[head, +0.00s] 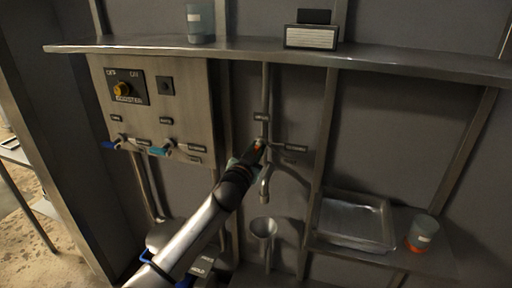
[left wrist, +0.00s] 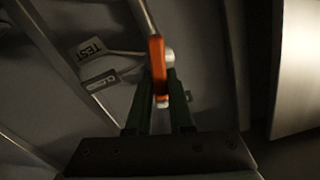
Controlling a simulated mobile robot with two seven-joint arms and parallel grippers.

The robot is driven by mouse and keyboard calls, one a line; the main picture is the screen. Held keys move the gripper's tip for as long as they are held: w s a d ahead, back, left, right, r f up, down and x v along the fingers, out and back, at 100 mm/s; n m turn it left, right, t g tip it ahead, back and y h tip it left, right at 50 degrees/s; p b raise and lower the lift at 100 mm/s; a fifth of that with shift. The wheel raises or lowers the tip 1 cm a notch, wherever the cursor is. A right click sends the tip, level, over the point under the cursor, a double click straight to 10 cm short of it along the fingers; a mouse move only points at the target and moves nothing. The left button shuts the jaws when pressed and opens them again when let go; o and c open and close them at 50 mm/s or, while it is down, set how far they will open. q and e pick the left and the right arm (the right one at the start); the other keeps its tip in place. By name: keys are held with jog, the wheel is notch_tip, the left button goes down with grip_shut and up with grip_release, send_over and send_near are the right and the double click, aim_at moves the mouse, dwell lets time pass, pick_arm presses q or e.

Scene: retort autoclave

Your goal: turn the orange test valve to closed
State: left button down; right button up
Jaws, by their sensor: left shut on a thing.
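The orange test valve handle (head: 259,148) sits on a thin vertical pipe above a curved spout (head: 265,188) in the head view. My left gripper (head: 252,156) reaches it from the lower left. In the left wrist view, the orange handle (left wrist: 157,66) stands between the fingers of my left gripper (left wrist: 160,92), which is shut on it. A round pale metal part shows just right of the handle. A label reading TEST (left wrist: 90,48) and a second small label (left wrist: 99,81), too blurred to read surely, are beside the valve. My right gripper does not show.
A shelf (head: 400,63) runs above. A funnel (head: 264,227) is below the spout. A metal tray (head: 350,240) and an orange-based jar (head: 421,235) are on the right.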

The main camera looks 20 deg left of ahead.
pick_arm(q)
jog(key=m, duration=0.3)
jog(key=shift+d+f+m+p, duration=0.1)
jog(key=shift+d+m+p, duration=0.05)
jog(key=shift+m+p, duration=0.25)
jog(key=m, duration=0.3)
jog(key=shift+d+f+m+p, duration=0.15)
jog(key=shift+m+p, duration=0.15)
jog(key=m, duration=0.4)
jog(key=shift+d+f+p, duration=0.1)
jog(key=shift+f+p, duration=0.1)
jog(key=shift+p, duration=0.15)
jog(key=shift+f+m, duration=0.15)
jog(key=shift+m, duration=1.25)
jog(key=c, duration=0.8)
grip_release()
jog(key=shift+s, duration=0.1)
